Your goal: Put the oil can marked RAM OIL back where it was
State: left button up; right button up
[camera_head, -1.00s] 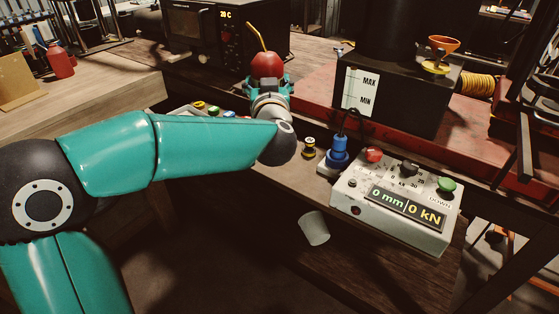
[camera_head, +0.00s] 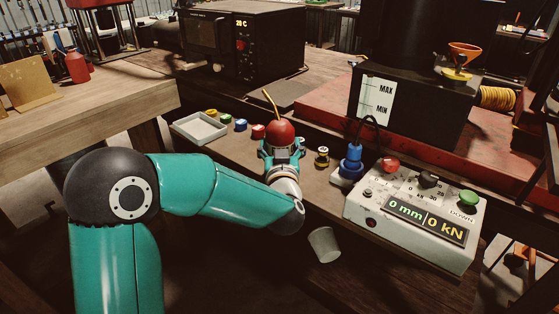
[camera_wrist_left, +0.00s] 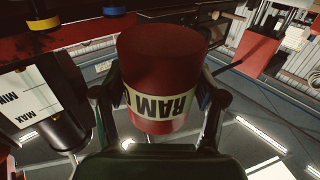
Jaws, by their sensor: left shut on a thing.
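The red oil can (camera_head: 281,134) with its thin yellow spout is held in my left gripper (camera_head: 282,148), above the front strip of the bench. In the left wrist view the can (camera_wrist_left: 162,60) sits between both fingers (camera_wrist_left: 160,105), and its pale label reads RAM with the rest cut off, upside down. The can looks upright in the head view. I cannot tell whether its base touches the bench. My right gripper is not in view.
A white tray (camera_head: 198,129) and several small coloured pieces lie left of the can. A yellow-black piece (camera_head: 322,156), a blue connector (camera_head: 351,163) and the control box (camera_head: 416,215) stand to the right. A grey cup (camera_head: 324,244) is in front. The black tank (camera_head: 430,116) stands behind right.

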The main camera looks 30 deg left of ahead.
pick_arm(q)
notch_tip(320, 180, down, 4)
jog(key=shift+r, duration=0.1)
jog(key=shift+r, duration=0.1)
jog(key=shift+b, duration=0.3)
jog(key=o, duration=1.2)
jog(key=shift+f, duration=0.2)
jog(key=shift+c, duration=0.2)
jog(key=o, duration=0.4)
jog(key=shift+r, duration=0.1)
jog(key=v, duration=1.2)
jog(key=shift+b, duration=0.4)
